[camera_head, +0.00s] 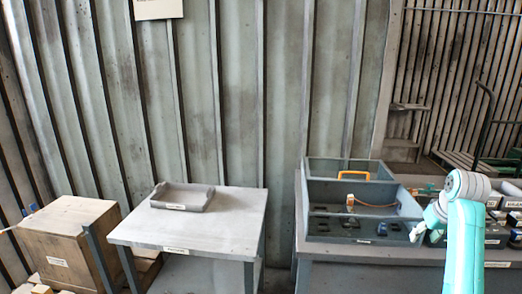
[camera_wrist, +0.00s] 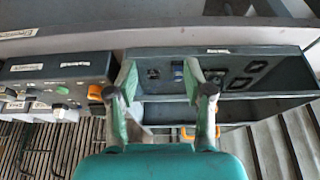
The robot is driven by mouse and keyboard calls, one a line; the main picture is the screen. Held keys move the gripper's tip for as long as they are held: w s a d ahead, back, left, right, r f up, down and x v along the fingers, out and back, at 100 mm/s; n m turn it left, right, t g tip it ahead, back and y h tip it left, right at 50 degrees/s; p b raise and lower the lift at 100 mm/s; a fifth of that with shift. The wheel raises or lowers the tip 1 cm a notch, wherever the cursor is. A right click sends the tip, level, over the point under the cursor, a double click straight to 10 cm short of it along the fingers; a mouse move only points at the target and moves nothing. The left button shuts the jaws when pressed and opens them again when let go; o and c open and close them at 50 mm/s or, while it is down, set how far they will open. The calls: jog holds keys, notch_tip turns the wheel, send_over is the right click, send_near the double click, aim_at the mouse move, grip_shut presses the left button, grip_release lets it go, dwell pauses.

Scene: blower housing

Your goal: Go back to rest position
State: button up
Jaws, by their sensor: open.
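My gripper (camera_wrist: 160,82) is open in the wrist view, with its two green fingers apart. Nothing shows held between them. It is over the grey blower housing box (camera_wrist: 220,110), whose floor has several dark sockets and a small blue part (camera_wrist: 178,70). In the head view my gripper (camera_head: 418,232) is partly in view at the right end of the same box (camera_head: 345,240), and its fingers are too small to read there. My teal arm rises from the lower right edge of the picture.
An orange handle (camera_head: 353,174) stands at the back of the box. A dark control panel (camera_wrist: 58,75) with knobs sits left of the box in the wrist view. A grey tray (camera_head: 182,198) lies on the left table (camera_head: 235,215). A wooden crate (camera_head: 70,240) stands far left.

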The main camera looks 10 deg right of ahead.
jog(key=s+a+f+t, duration=0.1)
jog(key=a+f, duration=0.5)
jog(key=f, duration=0.5)
jog(key=s+a+f+t, duration=0.1)
jog(key=s+a+f, duration=0.1)
jog(key=a+f, duration=0.6)
jog(key=s+a+f+t, duration=0.3)
jog(key=s+a+f, duration=0.7)
jog(key=s+f, duration=0.25)
jog(key=s+a+n+t, duration=0.1)
jog(key=s+a, duration=0.4)
jog(key=s, duration=0.4)
jog(key=s+a+n+t, duration=0.1)
jog(key=s+a, duration=0.4)
jog(key=s, duration=0.4)
jog(key=s+a+r+t, duration=0.1)
jog(key=s+a+r, duration=0.1)
jog(key=s+r, duration=0.6)
jog(key=s+a+r+n+t+y, duration=0.1)
jog(key=s+a+r+t, duration=0.1)
jog(key=s+r, duration=0.6)
jog(key=shift+s+t, duration=0.3)
jog(key=shift+s, duration=0.05)
